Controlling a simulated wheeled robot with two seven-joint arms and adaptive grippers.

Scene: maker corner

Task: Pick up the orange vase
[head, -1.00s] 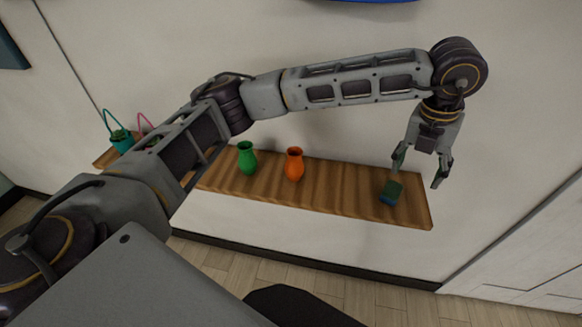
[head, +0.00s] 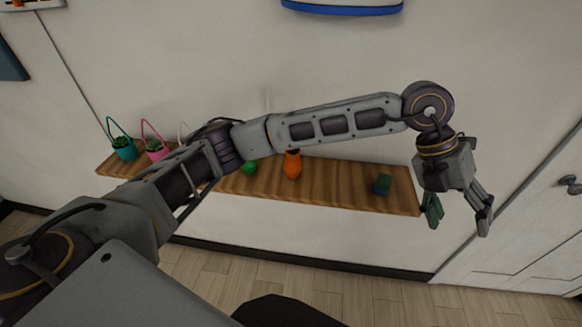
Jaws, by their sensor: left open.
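The orange vase (head: 292,166) stands upright on the wooden shelf (head: 340,194), near its middle. My left forearm passes in front of its top, so the rim is mostly hidden. My left gripper (head: 458,220) is open and empty, with its fingers pointing down. It is to the right of the shelf's right end, well apart from the vase. My right gripper is not in view.
A green vase (head: 249,168), partly hidden by my arm, stands left of the orange one. A dark green and blue block (head: 383,184) lies near the shelf's right end. Teal (head: 124,152) and pink (head: 157,153) baskets stand at the left. A white door (head: 530,225) is at the right.

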